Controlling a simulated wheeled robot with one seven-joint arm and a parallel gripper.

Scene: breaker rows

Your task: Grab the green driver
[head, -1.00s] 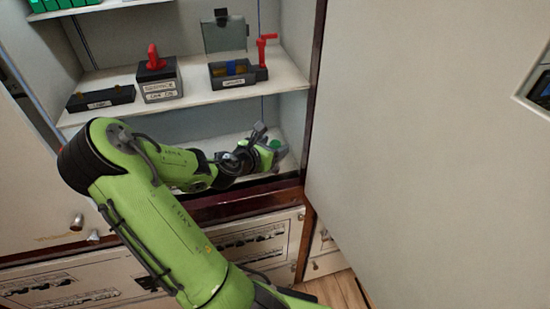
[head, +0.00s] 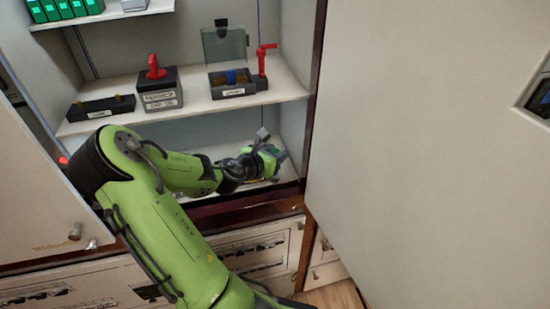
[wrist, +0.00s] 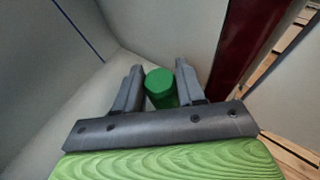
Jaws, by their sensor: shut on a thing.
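The green driver (wrist: 160,86) shows in the wrist view as a round green end between the two grey fingers of my gripper (wrist: 158,88). My gripper is shut on it. In the head view my gripper (head: 275,155) is low in the right part of the cabinet, over the bottom shelf (head: 205,152). The driver is mostly hidden there by the gripper, and its lower part is hidden in the wrist view.
The middle shelf above my arm holds a low black block (head: 100,107), a box with a red handle (head: 160,92) and an open-lidded box with a red lever (head: 238,85). Green breakers (head: 65,8) sit at the top left. The cabinet's right wall stands close to my gripper.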

